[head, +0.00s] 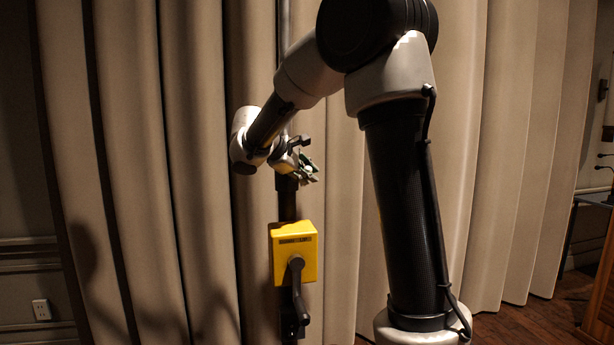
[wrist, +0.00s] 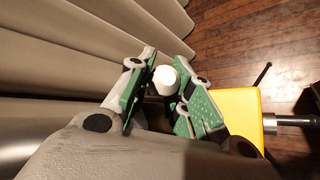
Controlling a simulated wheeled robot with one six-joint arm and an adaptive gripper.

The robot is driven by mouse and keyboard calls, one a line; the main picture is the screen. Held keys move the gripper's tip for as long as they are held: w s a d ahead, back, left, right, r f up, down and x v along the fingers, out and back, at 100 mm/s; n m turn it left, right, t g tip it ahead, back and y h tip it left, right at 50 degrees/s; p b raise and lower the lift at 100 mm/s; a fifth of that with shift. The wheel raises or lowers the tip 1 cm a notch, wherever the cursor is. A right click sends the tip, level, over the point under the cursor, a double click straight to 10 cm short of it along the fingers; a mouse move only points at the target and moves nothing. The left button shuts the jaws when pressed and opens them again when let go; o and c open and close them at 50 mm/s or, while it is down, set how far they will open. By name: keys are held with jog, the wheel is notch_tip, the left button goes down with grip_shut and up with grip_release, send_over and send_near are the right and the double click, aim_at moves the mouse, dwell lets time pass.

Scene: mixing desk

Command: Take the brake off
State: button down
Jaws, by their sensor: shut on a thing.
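A yellow box (head: 294,255) is on a dark upright post (head: 287,205) in front of the curtain. A black handle (head: 298,285) hangs down its front. In the wrist view the yellow box (wrist: 243,107) is at the right, with a metal shaft (wrist: 294,120) sticking out of it. My gripper (head: 308,170) is above the box, close to the post. In the wrist view its green-padded fingers are shut on a white rounded knob (wrist: 166,80). What the knob is fixed to is hidden, and I cannot tell which part is the brake.
Tall beige curtains (head: 190,150) hang close behind the post. A wooden desk (head: 600,290) stands at the far right edge. The dark wooden floor (wrist: 245,40) is open beyond the curtain folds.

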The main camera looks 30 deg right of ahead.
jog(key=c, duration=1.5)
grip_release()
jog(key=v, duration=1.2)
